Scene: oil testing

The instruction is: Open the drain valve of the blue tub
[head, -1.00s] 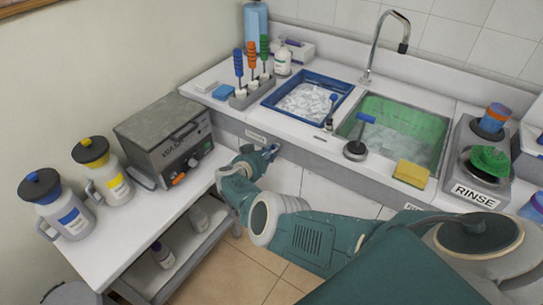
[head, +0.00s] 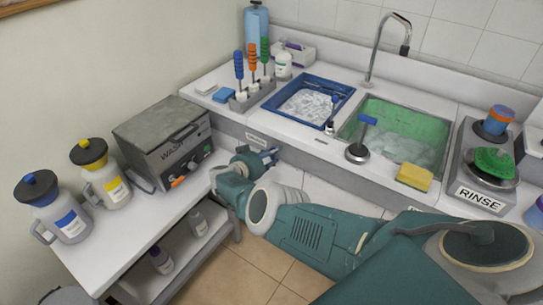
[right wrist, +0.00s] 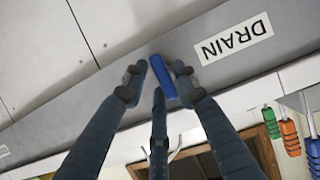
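The blue tub (head: 345,87) with crumpled pale contents sits in the counter beside the green sink. Below it, the grey counter front carries a DRAIN label (head: 257,139), upside down in the right wrist view (right wrist: 234,39). A blue handle (right wrist: 163,77) stands out from that panel beside the label, most likely the drain valve. My right gripper (head: 271,156) is at the counter front below the tub. In the right wrist view its fingers (right wrist: 160,70) are open around the handle, with small gaps at the sides. My left gripper is not in view.
A grey wash unit (head: 165,140) and two jugs stand on the white side table at left. A screwdriver rack (head: 252,97) stands left of the tub. The green sink (head: 405,120) and a yellow sponge (head: 414,177) are to the right.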

